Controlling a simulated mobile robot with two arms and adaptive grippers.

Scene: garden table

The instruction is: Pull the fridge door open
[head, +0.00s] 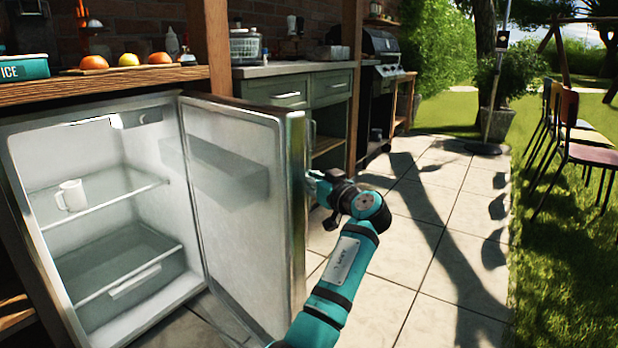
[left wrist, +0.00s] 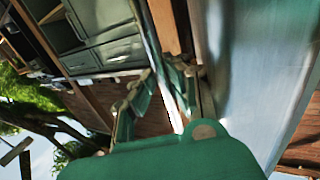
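The fridge (head: 100,232) stands under the wooden counter at the left of the head view. Its door (head: 235,190) is swung wide open to the right, and the shelves inside show. My left gripper (head: 318,188) is at the outer side of the door, close to its free edge and the handle (head: 312,135). In the left wrist view, the two fingers of my left gripper (left wrist: 160,75) lie on either side of a thin bright bar beside the silver door (left wrist: 240,70). I cannot tell whether they touch the bar. My right gripper is not in view.
A white mug (head: 71,195) stands on a fridge shelf. Fruit (head: 128,60) and a green ICE box (head: 22,68) sit on the counter above. Green cabinets (head: 290,92) and a grill (head: 382,55) stand behind the door. The tiled floor (head: 440,240) to the right is clear.

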